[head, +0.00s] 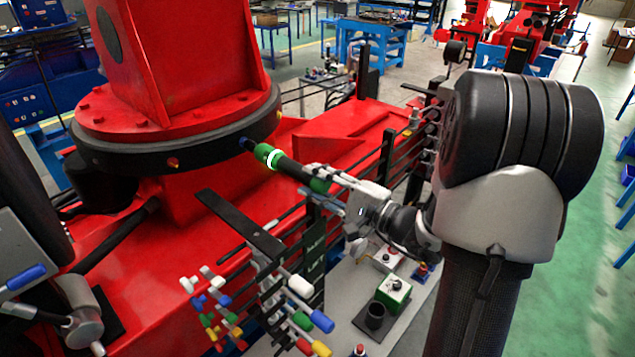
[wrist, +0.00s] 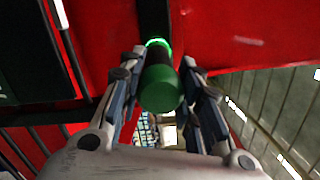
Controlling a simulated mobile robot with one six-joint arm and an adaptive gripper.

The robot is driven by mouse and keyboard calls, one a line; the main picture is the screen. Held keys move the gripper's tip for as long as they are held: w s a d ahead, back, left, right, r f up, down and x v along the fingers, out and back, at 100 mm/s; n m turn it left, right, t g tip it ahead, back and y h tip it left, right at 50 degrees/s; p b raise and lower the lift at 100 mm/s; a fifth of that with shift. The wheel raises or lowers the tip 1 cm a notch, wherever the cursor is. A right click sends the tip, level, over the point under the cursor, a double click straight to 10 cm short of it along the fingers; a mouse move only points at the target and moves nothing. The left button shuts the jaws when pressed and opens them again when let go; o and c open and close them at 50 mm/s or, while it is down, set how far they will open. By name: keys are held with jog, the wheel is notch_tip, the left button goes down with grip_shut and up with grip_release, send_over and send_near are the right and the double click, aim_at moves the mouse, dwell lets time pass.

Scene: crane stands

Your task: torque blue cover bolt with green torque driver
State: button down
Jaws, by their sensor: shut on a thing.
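The green torque driver (head: 291,166) is a black cylinder with green bands and a lit ring near its front end. My gripper (head: 330,180) is shut on its rear part, and the driver points up and left. Its tip meets the blue cover bolt (head: 245,143) on the black ring of the red crane column; I cannot tell how firmly it is seated. In the wrist view the driver's green rear end (wrist: 162,90) sits between the two fingers of my gripper (wrist: 165,95), with the ring glowing green behind it. The bolt is hidden in the wrist view.
An orange bolt (head: 173,162) sits on the same black ring (head: 200,145). Below are a black bracket (head: 240,226) and several coloured levers (head: 300,300). A green-and-white box (head: 394,290) and a black cup (head: 375,315) stand on a grey surface. Black rails run beside my gripper.

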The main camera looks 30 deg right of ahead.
jog(key=shift+x, duration=0.85)
jog(key=shift+w+r+b, duration=0.1)
jog(key=shift+w+b, duration=0.05)
jog(key=shift+b, duration=2.35)
dwell(4.7)
